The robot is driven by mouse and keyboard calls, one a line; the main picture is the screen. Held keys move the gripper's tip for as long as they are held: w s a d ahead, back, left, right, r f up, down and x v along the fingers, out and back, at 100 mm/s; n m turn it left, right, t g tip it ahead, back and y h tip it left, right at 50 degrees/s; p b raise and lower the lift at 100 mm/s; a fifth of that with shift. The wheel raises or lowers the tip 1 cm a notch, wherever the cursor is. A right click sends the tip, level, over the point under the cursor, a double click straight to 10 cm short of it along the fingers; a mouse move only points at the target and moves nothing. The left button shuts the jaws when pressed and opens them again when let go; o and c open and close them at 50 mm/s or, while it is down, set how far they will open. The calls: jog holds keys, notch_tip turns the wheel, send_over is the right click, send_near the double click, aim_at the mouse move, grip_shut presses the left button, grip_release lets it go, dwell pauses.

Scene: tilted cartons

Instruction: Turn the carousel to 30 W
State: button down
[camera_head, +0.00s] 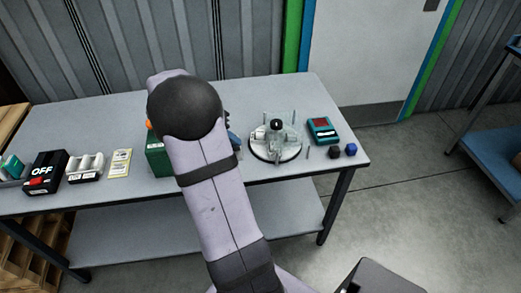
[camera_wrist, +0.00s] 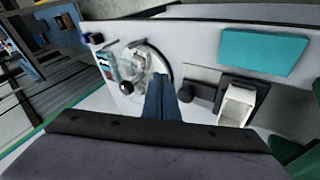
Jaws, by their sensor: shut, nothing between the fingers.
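The carousel (camera_head: 275,139) is a grey round disc with upright parts and a dark-topped centre post, standing on the right part of the table. It also shows in the wrist view (camera_wrist: 148,66), partly cut off by my fingers. No 30 W marking is legible in either view. My gripper (camera_wrist: 160,82) is shut and empty, its blue fingers together, and in the wrist view the tips overlap the carousel's lower edge. I cannot tell whether they touch it. In the head view my arm hides most of the gripper, left of the carousel.
A teal meter with a red screen (camera_head: 322,130), a black block (camera_head: 334,152) and a blue block (camera_head: 351,149) sit right of the carousel. A green box (camera_head: 158,157) is partly behind my arm. A black OFF box (camera_head: 43,173) and a label card (camera_head: 120,162) lie at left.

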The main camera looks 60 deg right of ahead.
aim_at(268, 154)
jog(key=shift+w+f+m, duration=0.1)
jog(key=shift+w+m, duration=0.2)
jog(key=shift+m, duration=0.7)
jog(key=shift+d, duration=0.1)
jog(key=p+x, duration=0.1)
jog(key=x, duration=0.9)
jog(key=shift+d+f+p, duration=0.1)
jog(key=shift+p, duration=0.3)
jog(key=shift+s+d+r+p, duration=0.1)
jog(key=shift+s+d+p, duration=0.15)
jog(key=shift+s, duration=0.3)
jog(key=shift+s+d+r+p, duration=0.1)
jog(key=shift+s+d+p, duration=0.2)
jog(key=shift+s, duration=0.2)
jog(key=shift+s+d+f, duration=0.1)
jog(key=shift+s+d, duration=0.3)
jog(key=shift+s, duration=0.2)
jog(key=shift+s+f, duration=0.1)
